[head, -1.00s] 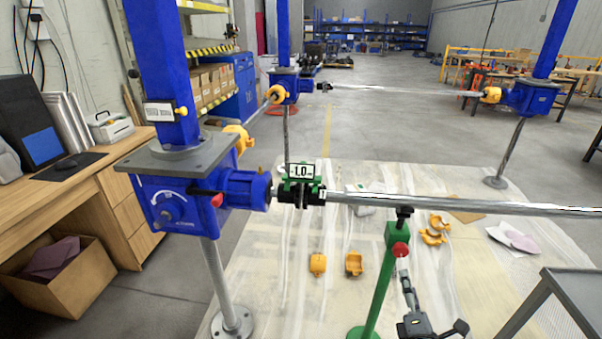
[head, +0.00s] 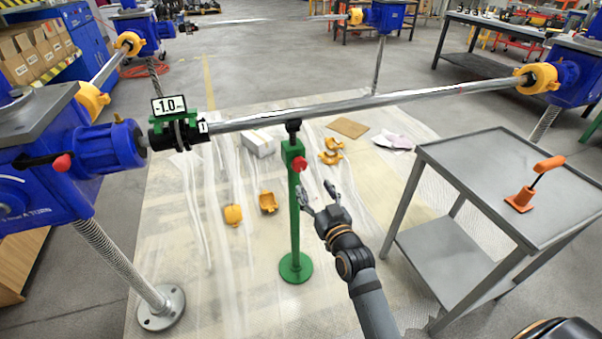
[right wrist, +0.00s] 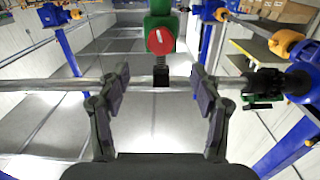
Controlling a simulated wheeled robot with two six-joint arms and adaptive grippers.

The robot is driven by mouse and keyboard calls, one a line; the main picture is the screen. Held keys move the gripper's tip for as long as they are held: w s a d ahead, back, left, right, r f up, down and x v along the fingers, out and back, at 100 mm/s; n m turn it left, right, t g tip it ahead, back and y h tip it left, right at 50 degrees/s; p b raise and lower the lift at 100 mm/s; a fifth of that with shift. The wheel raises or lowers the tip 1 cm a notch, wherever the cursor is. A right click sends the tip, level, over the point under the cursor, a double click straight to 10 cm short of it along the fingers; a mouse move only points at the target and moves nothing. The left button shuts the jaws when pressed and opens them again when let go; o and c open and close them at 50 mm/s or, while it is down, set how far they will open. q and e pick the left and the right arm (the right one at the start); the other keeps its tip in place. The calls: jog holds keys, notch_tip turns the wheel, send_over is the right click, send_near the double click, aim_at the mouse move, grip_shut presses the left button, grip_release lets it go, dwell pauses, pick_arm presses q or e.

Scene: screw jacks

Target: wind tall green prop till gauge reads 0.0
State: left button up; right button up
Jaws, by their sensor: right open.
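The tall green prop (head: 294,215) stands upright on a round green base, with a red knob (head: 299,163) near its top. Its black head (head: 293,126) sits beneath the long silver shaft (head: 350,104). The gauge (head: 168,106) sits on a green and black clamp at the shaft's left end and reads -1.0. My right gripper (head: 322,196) is open and empty, just right of the prop and below the knob. In the right wrist view, the prop's red knob (right wrist: 160,40) and black head show beyond the spread fingers (right wrist: 160,92). My left gripper is out of view.
Blue jack housings (head: 105,148) flank the shaft. A grey cart (head: 495,165) bearing an orange tool (head: 522,198) stands right of my arm. Yellow coupling pieces (head: 268,202) and a white box (head: 258,143) lie on the floor sheet.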

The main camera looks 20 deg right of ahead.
aim_at(301, 166)
jog(key=w, duration=0.5)
jog(key=w+b, duration=0.1)
jog(key=w, duration=0.4)
jog(key=shift+w+a, duration=0.2)
jog(key=shift+w, duration=0.05)
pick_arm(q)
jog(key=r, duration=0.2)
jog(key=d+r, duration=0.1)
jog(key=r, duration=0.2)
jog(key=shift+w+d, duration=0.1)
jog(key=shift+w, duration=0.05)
pick_arm(e)
jog(key=shift+r, duration=0.1)
jog(key=c, duration=1.1)
jog(key=shift+r+m+p, duration=0.15)
jog(key=shift+m+p, duration=0.75)
jog(key=shift+p, duration=0.35)
jog(key=shift+c, duration=0.2)
jog(key=shift+f+m+p, duration=0.2)
jog(key=shift+m+p, duration=0.7)
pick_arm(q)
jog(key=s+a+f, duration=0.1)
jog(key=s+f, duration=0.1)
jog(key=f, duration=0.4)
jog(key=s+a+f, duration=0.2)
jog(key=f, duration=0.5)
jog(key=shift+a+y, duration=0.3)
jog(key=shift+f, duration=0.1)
